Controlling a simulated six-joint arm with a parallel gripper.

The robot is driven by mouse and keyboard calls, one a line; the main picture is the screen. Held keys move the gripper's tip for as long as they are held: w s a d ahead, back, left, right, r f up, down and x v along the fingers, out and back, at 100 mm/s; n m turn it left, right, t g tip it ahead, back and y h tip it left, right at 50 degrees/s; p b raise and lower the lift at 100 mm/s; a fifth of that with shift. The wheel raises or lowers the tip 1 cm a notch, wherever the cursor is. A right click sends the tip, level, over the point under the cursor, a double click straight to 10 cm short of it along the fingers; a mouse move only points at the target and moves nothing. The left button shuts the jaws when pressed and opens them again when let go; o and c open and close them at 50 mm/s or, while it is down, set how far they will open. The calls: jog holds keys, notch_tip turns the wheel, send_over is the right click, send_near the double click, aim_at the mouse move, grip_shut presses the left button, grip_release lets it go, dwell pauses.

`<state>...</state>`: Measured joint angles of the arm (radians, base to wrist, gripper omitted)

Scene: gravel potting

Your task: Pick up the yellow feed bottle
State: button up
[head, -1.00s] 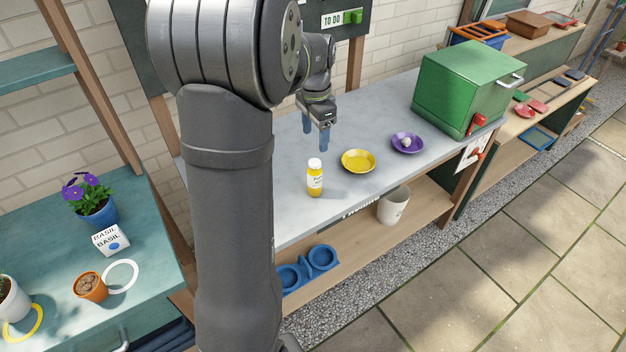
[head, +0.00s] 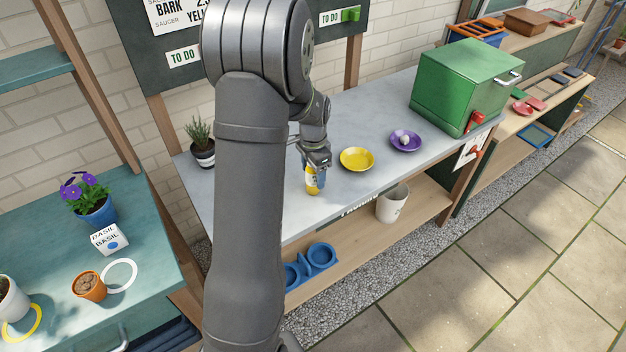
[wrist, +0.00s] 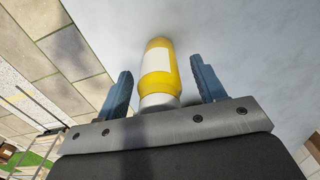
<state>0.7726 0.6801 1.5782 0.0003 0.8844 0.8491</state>
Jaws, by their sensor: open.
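The yellow feed bottle (head: 312,186) stands upright on the grey bench top, partly hidden by my gripper (head: 318,168). In the wrist view, the bottle (wrist: 158,75), with its white label and white cap, lies between the two blue fingers of my gripper (wrist: 160,85). The fingers are open, with a gap on each side of the bottle. The cap is close to the gripper's grey body; I cannot tell if they touch.
A yellow saucer (head: 357,152) lies just right of the bottle, and a purple saucer (head: 405,134) with a pale lump lies beyond it. A green box (head: 462,85) stands at the bench's right end. A potted plant (head: 201,150) stands at the back left.

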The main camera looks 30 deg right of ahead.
jog(key=c, duration=1.2)
